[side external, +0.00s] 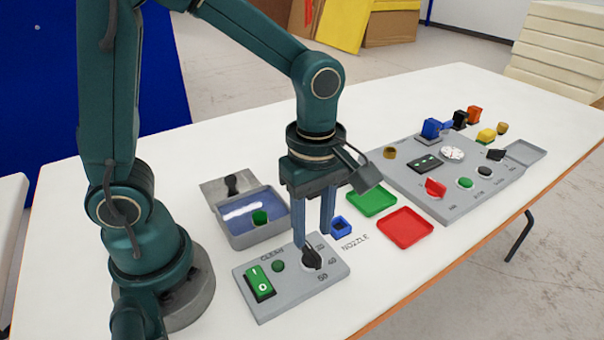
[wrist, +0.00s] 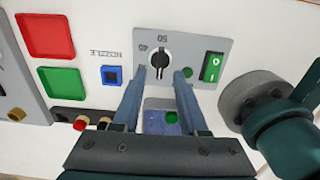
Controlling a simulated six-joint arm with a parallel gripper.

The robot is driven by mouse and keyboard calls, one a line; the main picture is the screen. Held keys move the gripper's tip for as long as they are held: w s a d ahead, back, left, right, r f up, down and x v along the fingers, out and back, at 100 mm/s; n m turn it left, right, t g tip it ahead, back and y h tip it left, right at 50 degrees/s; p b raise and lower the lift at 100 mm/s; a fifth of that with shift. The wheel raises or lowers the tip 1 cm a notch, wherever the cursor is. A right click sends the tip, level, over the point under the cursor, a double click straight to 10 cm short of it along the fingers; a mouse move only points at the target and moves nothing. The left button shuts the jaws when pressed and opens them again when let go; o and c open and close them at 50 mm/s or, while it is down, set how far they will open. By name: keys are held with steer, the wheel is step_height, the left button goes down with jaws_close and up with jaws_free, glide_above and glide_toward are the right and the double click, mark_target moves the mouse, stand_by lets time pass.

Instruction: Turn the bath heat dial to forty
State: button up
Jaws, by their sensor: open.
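My gripper (side external: 312,240) is open, pointing down over the dial. In the wrist view my gripper's two fingers (wrist: 160,73) show at either side, just below the knob, apparently not gripping it. The 20 is hidden in the wrist view.
The panel also has a green rocker switch (side external: 259,283) and a green button (side external: 278,266). The bath (side external: 262,238), holding a green piece (side external: 260,217), stands behind. Nearby are a blue nozzle holder (side external: 341,227), green tray (side external: 372,199), red tray (side external: 405,228) and larger panel (side external: 455,206).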

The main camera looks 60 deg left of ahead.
mark_target(312, 250)
steer(key=shift+f, duration=2.05)
jaws_close()
